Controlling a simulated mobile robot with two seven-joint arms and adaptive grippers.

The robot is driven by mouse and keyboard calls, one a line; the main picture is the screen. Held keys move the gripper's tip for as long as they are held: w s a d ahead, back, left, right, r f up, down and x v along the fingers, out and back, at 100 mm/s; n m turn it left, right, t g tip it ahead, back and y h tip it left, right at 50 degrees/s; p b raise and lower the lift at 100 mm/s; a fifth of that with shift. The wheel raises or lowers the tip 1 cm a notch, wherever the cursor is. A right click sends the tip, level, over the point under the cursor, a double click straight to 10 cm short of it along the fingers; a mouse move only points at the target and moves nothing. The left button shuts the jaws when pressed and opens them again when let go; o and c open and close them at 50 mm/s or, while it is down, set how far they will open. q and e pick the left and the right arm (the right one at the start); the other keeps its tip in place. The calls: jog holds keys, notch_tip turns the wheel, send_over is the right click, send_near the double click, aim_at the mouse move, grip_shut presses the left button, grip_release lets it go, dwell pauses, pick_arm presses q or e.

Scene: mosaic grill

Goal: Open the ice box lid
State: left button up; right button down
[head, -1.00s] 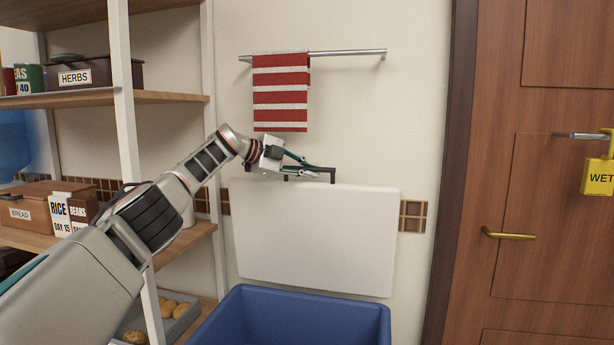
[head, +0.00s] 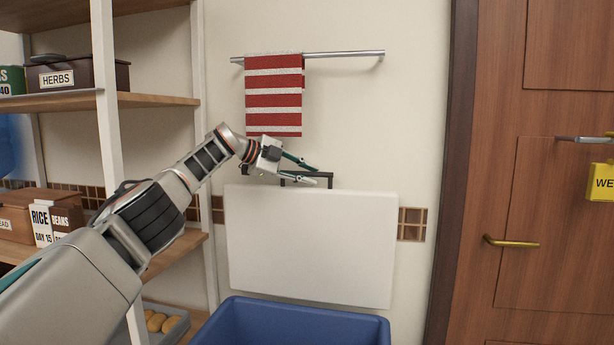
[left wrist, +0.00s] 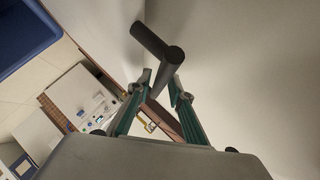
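The ice box is a blue bin (head: 290,322) at the bottom of the head view, cut off by the frame edge. Its white lid (head: 310,250) stands upright behind it, close to the wall, so the box's mouth is uncovered. A black bar handle (head: 330,182) is at the lid's top edge. My left gripper (head: 317,176) is at this handle, its two fingers spread. My right gripper is not in view.
A wall rail (head: 345,54) with a red-striped towel (head: 274,95) is above the lid. A shelf unit (head: 150,99) with boxes stands at the left, near my left arm. A wooden door (head: 560,200) with a brass handle (head: 512,242) is at the right.

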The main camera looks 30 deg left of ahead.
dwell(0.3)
pick_arm(q)
jog(key=shift+a, duration=0.1)
jog(key=shift+v, duration=0.75)
jog(key=v, duration=1)
jog(key=shift+s, duration=0.2)
jog(key=shift+a, duration=0.1)
